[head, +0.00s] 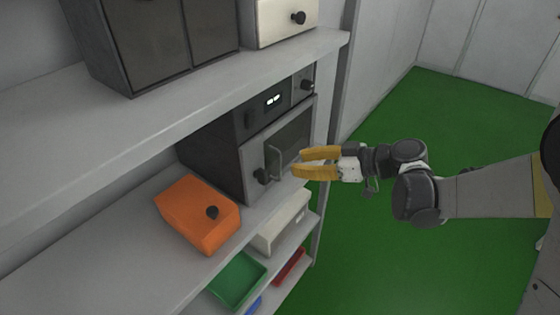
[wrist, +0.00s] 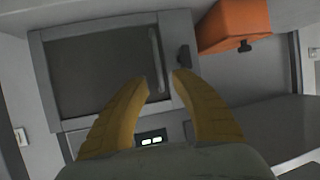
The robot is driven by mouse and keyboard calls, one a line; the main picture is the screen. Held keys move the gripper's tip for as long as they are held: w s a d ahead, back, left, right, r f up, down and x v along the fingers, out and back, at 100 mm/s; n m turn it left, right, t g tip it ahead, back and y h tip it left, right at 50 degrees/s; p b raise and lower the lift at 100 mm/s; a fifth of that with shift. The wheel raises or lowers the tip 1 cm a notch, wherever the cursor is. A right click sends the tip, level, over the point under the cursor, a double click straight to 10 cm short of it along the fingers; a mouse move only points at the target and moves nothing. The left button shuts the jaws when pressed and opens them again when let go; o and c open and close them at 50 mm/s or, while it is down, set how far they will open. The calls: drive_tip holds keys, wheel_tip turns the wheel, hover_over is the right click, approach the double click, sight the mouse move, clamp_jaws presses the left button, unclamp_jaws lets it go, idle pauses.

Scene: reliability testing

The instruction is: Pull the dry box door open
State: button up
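The dry box (head: 212,150) is a dark, oven-like box on the middle shelf. Its grey-framed door (head: 250,150) has a dark window and looks closed; the door also shows in the wrist view (wrist: 95,75). A bar handle (head: 279,163) stands off the door near a black knob (head: 262,177). My gripper (head: 297,162) has yellow fingers, is open and empty, and points at the handle from the right. In the wrist view the fingertips (wrist: 160,80) lie on either side of the handle's near end (wrist: 155,60). Contact cannot be told.
An orange box (head: 198,212) with a black knob stands left of the dry box. Dark cabinets (head: 150,45) and a white drawer unit (head: 285,20) sit on the shelf above. Green tray (head: 238,280) is below. The green floor at right is clear.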

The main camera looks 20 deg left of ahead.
drive_tip(key=b, duration=0.2)
hover_over(280, 178)
drive_tip(key=f, duration=0.2)
drive_tip(key=shift+w+a+f, duration=0.15)
drive_tip(key=shift+w+f, duration=0.05)
drive_tip(key=shift+f, duration=0.15)
drive_tip(key=shift+c, duration=0.3)
clamp_jaws()
